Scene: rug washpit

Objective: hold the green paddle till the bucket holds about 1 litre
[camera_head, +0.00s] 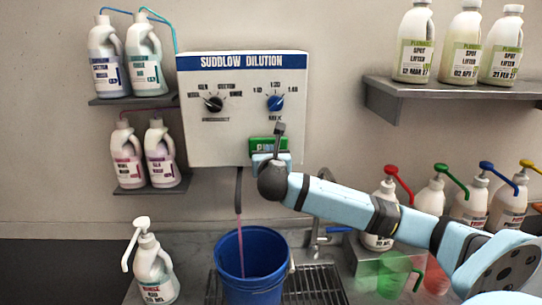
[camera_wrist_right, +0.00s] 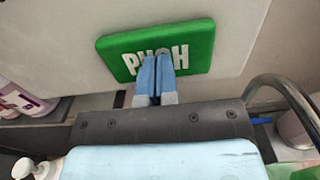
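The green paddle (camera_head: 262,143) is at the lower right of the white dilution box (camera_head: 215,125); in the right wrist view it (camera_wrist_right: 195,57) reads PUSH. My right gripper (camera_head: 266,158) is at the paddle. In the right wrist view its blue fingertips (camera_wrist_right: 155,72) are together with nothing between them, against the paddle's lower part. A pink stream runs from the dark hose (camera_head: 238,190) into the blue bucket (camera_head: 252,289). The bucket stands upright in the sink; its liquid level cannot be made out. My left gripper is out of view.
A white pump bottle (camera_head: 152,275) stands left of the bucket. A tap (camera_head: 316,235) and a drain grid (camera_head: 318,285) are to its right. Several pump bottles, a green jug (camera_head: 392,275) and a red jug (camera_head: 436,275) are at the right, near my right arm.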

